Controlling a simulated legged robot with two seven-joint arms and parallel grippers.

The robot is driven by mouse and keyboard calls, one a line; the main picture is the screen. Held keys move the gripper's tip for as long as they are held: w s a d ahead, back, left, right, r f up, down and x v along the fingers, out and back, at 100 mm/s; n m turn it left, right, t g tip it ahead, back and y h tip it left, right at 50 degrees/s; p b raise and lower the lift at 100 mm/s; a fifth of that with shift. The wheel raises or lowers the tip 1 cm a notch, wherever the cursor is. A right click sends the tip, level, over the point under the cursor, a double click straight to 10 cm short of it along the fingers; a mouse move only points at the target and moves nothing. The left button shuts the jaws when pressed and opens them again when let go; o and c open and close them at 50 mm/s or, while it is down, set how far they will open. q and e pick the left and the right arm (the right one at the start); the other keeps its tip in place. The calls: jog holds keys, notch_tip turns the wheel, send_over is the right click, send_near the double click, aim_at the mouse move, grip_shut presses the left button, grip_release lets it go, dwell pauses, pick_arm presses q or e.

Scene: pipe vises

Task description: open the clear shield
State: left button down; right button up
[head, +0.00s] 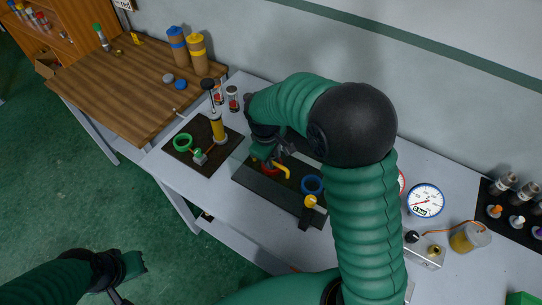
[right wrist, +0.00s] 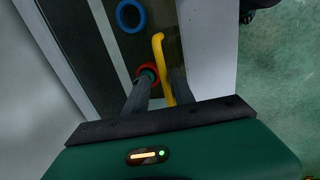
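The clear shield (head: 240,158) appears as a faint see-through panel over the dark board in the middle of the table, and my right arm hides much of it. A yellow bent handle (head: 281,169) shows there, beside a red ring. My right gripper (head: 275,160) is at this handle. In the right wrist view its two fingers (right wrist: 160,88) are apart, with the yellow handle (right wrist: 162,65) between them, nearer the right finger. Contact is unclear. The red ring (right wrist: 147,70) is by the left fingertip. My left gripper (head: 128,285) is low at the left, away from the table; its fingers are unclear.
A blue ring (head: 312,184) and a yellow-topped valve (head: 310,202) are close to the right gripper. Another dark board (head: 180,158) with a green ring and yellow cylinder is to the left. A gauge (head: 425,200) stands right of my arm. The floor at left is clear.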

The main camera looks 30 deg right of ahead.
jog(key=shift+w+d, duration=0.1)
jog(key=shift+d, duration=0.05)
jog(key=shift+c, duration=2.3)
jog(key=shift+a+r, duration=0.2)
jog(key=shift+a, duration=0.15)
grip_shut()
jog(key=shift+a, duration=0.4)
jog(key=shift+d, duration=0.35)
jog(key=shift+a, duration=0.15)
